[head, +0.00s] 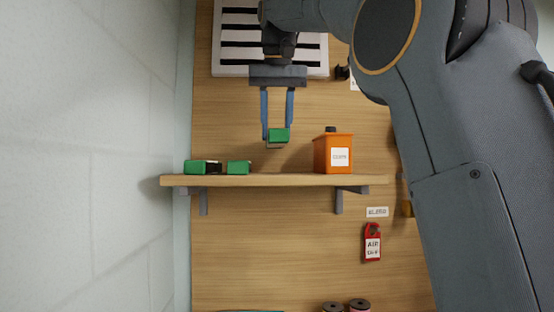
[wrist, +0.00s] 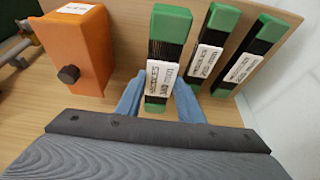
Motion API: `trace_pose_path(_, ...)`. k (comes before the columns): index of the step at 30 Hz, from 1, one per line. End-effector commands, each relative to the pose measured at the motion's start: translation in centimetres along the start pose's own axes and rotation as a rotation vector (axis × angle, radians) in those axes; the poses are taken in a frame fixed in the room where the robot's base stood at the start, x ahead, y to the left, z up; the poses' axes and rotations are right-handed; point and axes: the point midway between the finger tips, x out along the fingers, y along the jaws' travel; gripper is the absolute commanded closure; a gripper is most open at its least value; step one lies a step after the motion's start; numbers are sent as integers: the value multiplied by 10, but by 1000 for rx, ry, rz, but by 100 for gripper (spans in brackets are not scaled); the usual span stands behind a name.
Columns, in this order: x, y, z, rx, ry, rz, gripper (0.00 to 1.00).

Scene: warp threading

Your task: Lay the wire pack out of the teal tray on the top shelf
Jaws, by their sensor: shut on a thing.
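My gripper (head: 277,130) points down and is shut on a wire pack (head: 279,136) with green ends, a dark middle and a white label. I hold it above the wooden shelf (head: 275,181), with a gap below it in the head view. In the wrist view the held wire pack (wrist: 170,25) sits between the blue fingers of my gripper (wrist: 158,98). Two similar packs lie on the shelf, a left one (head: 196,167) and a right one (head: 238,167). They also show right of my gripper in the wrist view. No teal tray shows.
An orange canister (head: 333,155) with a dark cap stands on the shelf, right of the held pack. Shelf room is free between the canister and the packs. A pale wall (head: 100,160) closes the left side. A red tag (head: 372,243) hangs below the shelf.

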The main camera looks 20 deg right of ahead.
Motion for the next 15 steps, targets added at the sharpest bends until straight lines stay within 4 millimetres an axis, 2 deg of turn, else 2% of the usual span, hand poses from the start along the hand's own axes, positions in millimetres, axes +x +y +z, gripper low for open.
trace_pose_path(3,14,1,7,1,0,1,100)
trace_pose_path(15,42,0,19,1,-1,0,100)
